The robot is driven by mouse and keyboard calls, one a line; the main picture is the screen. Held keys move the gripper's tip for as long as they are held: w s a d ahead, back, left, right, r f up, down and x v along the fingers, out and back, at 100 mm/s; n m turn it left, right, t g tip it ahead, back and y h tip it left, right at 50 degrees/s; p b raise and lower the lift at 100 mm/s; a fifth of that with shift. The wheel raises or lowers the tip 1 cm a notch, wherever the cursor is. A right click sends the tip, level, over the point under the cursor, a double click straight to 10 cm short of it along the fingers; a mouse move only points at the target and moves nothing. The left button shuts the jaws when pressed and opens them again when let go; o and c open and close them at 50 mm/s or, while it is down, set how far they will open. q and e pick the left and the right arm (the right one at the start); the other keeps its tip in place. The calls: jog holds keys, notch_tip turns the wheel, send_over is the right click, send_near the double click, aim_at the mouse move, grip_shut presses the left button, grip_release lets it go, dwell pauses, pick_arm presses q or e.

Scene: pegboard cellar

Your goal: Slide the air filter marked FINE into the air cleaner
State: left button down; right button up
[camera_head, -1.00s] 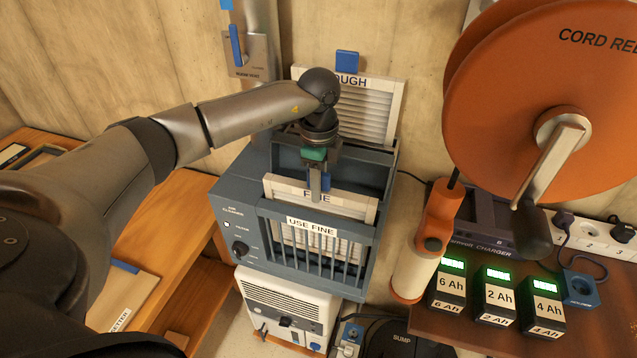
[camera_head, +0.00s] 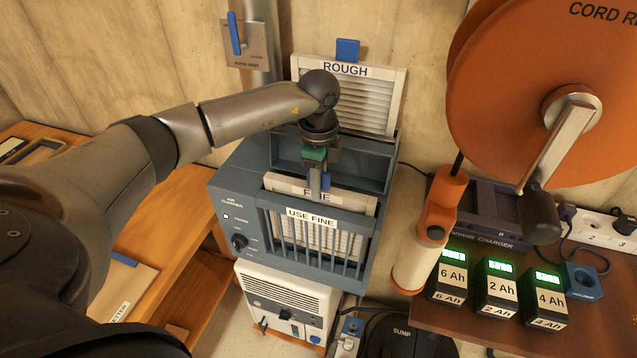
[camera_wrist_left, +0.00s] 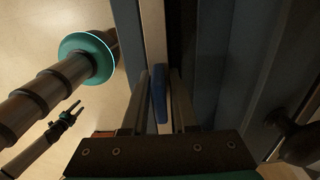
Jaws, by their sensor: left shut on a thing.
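The FINE air filter (camera_head: 345,197), a white-framed panel with a blue tab (camera_head: 326,181), stands upright in the front slot of the blue air cleaner (camera_head: 262,258). Its top edge and part of its label show above the front bars, which bear a USE FINE label. My left gripper (camera_head: 321,188) points down, shut on the tab. In the left wrist view the tab (camera_wrist_left: 158,100) sits between the fingers, against the pale frame. What looks like my right gripper (camera_wrist_left: 77,107) shows small at the left of that view, fingers apart and empty.
The ROUGH filter (camera_head: 362,98) stands behind the air cleaner, by the wall. A cord reel (camera_head: 520,65) and a table with several labelled batteries (camera_head: 497,292) are on the right. A wooden bench (camera_head: 165,235) is on the left.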

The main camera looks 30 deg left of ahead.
jog(key=shift+f, duration=0.15)
dwell(0.9)
jog(key=shift+r+p, duration=1.5)
jog(key=shift+r, duration=0.15)
dwell(5.3)
